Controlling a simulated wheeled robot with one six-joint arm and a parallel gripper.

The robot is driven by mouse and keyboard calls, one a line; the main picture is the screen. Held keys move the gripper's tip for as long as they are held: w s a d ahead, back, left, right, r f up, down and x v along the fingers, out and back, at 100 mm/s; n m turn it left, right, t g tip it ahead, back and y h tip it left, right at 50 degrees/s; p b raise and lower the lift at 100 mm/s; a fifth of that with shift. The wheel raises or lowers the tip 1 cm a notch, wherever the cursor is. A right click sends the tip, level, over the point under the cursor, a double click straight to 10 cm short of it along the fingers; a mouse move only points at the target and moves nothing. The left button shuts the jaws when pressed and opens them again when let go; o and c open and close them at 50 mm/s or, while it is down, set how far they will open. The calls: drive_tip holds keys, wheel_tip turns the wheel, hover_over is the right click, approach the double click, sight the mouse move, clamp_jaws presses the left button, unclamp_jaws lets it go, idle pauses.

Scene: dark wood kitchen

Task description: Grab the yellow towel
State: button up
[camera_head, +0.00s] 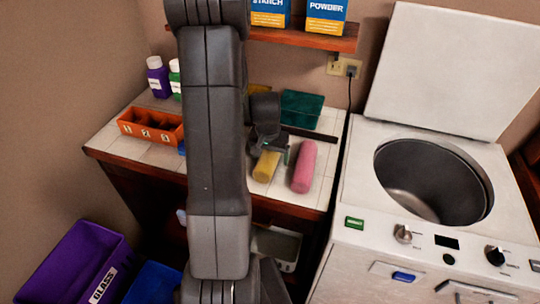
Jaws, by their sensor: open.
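The yellow towel (266,167) is a rolled bundle lying on the tiled counter, left of a pink rolled towel (304,167). My gripper (270,150) is open and sits right at the far end of the yellow towel, seen from behind my arm. I cannot tell whether its fingers touch the towel or straddle it. My arm hides part of the counter to the left.
An orange divided box (150,125) and bottles (158,77) stand at left. An open-lidded washer (370,240) is at right. A shelf (310,37) holds boxes above. A purple bin (78,262) is low left.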

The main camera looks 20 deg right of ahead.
drive_tip(key=shift+f, duration=0.2)
drive_tip(key=shift+c, duration=0.4)
drive_tip(key=c, duration=1.1)
drive_tip(key=shift+r, duration=0.1)
